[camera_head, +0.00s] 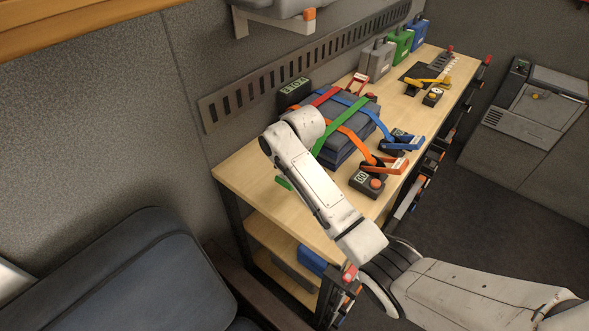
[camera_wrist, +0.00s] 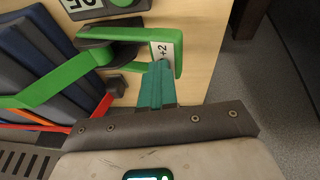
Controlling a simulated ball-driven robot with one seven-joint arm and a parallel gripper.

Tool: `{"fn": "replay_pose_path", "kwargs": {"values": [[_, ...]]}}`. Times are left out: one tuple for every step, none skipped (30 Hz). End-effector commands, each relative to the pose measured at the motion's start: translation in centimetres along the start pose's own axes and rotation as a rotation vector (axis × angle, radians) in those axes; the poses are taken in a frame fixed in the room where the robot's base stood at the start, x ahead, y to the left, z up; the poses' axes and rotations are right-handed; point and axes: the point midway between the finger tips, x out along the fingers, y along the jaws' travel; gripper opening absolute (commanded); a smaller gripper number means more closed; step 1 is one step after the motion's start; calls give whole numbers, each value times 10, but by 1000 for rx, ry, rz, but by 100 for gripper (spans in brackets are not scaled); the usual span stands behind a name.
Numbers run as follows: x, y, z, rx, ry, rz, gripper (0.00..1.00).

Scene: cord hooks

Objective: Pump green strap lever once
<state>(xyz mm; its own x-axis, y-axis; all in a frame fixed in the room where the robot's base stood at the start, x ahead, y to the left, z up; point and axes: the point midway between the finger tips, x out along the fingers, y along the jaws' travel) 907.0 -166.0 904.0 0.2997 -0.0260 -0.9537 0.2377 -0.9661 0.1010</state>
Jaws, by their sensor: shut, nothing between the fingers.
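The green strap lever (camera_wrist: 85,66) fills the upper part of the wrist view, with a white label reading +2 at its right end. My gripper (camera_wrist: 160,68) is shut and empty; its teal fingers reach up to the label end of the lever, overlapping it. I cannot tell whether they touch. In the head view, the green strap (camera_head: 328,139) crosses a dark blue bundle (camera_head: 345,145) on the bench, and a small green part (camera_head: 283,182), likely the lever, shows left of my arm. My arm hides the gripper there.
Blue lever (camera_head: 405,144) and orange lever (camera_head: 384,165) stand on the bench (camera_head: 235,170) at the bundle's right, and a red lever (camera_head: 358,84) behind it. A dark box with an orange button (camera_head: 367,184) is near the front edge. A slotted rail (camera_head: 240,105) runs along the wall.

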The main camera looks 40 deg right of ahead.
Motion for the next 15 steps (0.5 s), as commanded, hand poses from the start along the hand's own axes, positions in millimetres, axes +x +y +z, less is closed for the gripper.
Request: {"fn": "replay_pose_path", "kwargs": {"values": [[4, -5, 1, -8, -2, 13, 0], [5, -6, 1, -12, -2, 23, 0], [7, -7, 2, -17, -3, 38, 0], [8, -9, 2, -20, -3, 48, 0], [9, -10, 2, -23, -4, 59, 0], [11, -11, 3, -27, -5, 69, 0], [13, -13, 3, -30, -6, 76, 0], [15, -15, 4, -31, -5, 79, 0], [17, -16, 4, -31, -6, 78, 0], [19, -17, 5, -29, -6, 78, 0], [20, -17, 6, -29, -6, 78, 0], [21, -17, 6, -28, -6, 79, 0], [21, -17, 6, -28, -5, 79, 0], [22, -17, 6, -28, -5, 79, 0], [22, -17, 6, -28, -6, 78, 0]]}}
